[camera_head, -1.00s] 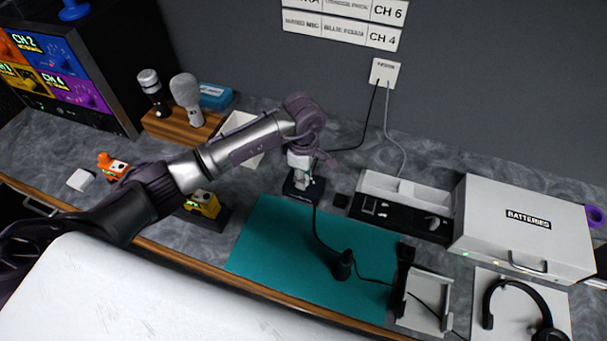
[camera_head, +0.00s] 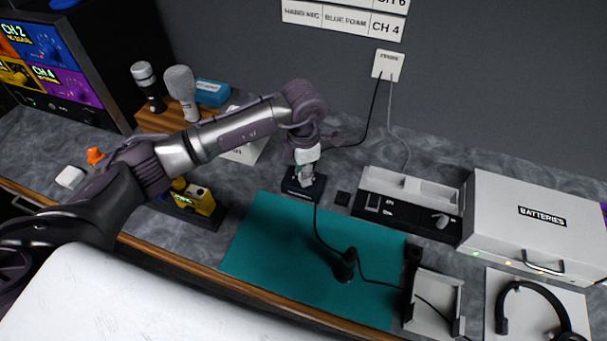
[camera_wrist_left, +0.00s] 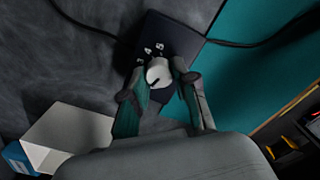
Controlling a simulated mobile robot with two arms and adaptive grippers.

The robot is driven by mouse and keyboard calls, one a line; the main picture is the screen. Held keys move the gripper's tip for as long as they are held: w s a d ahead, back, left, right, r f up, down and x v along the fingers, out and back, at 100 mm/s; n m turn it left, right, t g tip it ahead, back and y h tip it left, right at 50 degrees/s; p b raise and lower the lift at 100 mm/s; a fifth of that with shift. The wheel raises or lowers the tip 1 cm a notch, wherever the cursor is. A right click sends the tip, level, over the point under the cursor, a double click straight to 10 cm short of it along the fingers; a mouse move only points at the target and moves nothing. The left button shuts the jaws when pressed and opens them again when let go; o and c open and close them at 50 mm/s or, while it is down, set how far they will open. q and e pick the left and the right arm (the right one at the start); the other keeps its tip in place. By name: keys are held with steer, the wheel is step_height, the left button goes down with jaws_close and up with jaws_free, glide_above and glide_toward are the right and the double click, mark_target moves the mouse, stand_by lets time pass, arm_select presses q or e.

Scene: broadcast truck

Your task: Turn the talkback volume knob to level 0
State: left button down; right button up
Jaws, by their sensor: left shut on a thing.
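The talkback volume knob (camera_wrist_left: 158,73) is a round pale knob on a small dark box (camera_wrist_left: 168,38). White numerals, among them 3, 4 and 5, show beside it in the left wrist view. A dark pointer mark shows on its face, but I cannot read the level. My left gripper (camera_wrist_left: 159,87) has a finger on each side of the knob and is shut on it. In the head view the dark box (camera_head: 292,188) stands behind the teal mat, with my left gripper (camera_head: 306,170) over it, hiding the knob. My right gripper is not in view.
The teal mat (camera_head: 270,250) carries a black gooseneck-like stand (camera_head: 345,268) and cable. A black panel with a pale tray (camera_head: 410,190) and the white batteries case (camera_head: 535,225) are to the right. Microphones in a wooden block (camera_head: 160,120) and a yellow device (camera_head: 200,200) are left.

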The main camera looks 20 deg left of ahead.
arm_select(q)
steer(key=shift+n+b, duration=0.6)
steer(key=shift+n, duration=0.9)
steer(key=c, duration=0.9)
jaws_free()
steer(key=shift+r, duration=0.3)
step_height(320, 180, up, 12)
steer(key=shift+f, duration=0.25)
steer(key=shift+f, duration=0.1)
